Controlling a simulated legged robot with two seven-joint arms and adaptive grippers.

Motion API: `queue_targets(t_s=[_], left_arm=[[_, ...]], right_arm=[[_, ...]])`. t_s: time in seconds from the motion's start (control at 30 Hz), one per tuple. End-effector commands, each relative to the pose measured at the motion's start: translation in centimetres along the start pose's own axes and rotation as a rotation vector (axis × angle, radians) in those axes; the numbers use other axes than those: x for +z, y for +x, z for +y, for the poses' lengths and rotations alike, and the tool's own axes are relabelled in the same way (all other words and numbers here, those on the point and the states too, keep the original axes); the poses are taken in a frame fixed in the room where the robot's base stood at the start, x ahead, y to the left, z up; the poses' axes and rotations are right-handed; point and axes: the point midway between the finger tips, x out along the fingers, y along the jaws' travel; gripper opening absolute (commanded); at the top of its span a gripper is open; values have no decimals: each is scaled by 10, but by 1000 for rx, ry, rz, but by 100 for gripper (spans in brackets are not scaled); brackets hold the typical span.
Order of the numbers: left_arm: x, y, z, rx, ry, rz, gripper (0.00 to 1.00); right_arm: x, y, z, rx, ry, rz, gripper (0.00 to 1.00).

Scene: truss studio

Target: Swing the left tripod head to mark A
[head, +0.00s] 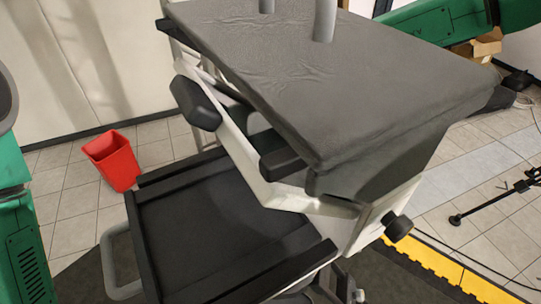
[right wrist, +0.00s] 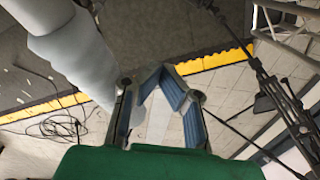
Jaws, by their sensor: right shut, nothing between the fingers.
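My right gripper (right wrist: 162,74) shows in the right wrist view, with blue-lined fingers. Its fingertips meet with nothing between them. A dark thin-legged stand (right wrist: 272,88) with a clamp-like joint rises to its right, apart from the fingers. In the head view, part of a black stand leg (head: 500,196) lies near the floor at the right edge. I cannot tell whether either belongs to the left tripod. No tripod head and no mark A can be made out. My left gripper is not in view; only green arm parts show at the left edge of the head view.
A grey padded top (head: 330,75) on a white frame fills the middle of the head view, above a black tray (head: 215,225). A red bin (head: 112,160) stands on the tiles. A yellow strip (head: 440,265) edges the dark floor. Loose cables (right wrist: 60,127) lie on the floor.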

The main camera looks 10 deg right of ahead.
Motion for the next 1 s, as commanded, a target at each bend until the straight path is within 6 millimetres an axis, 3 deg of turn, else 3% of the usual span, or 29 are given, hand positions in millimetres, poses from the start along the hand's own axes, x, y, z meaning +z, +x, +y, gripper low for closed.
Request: queue_targets(t_s=[0.2,1.0], left_arm=[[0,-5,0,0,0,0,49],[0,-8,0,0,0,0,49]], right_arm=[[-1,3,12,14,-16,2,0],[-3,2,24,14,-17,4,0]])
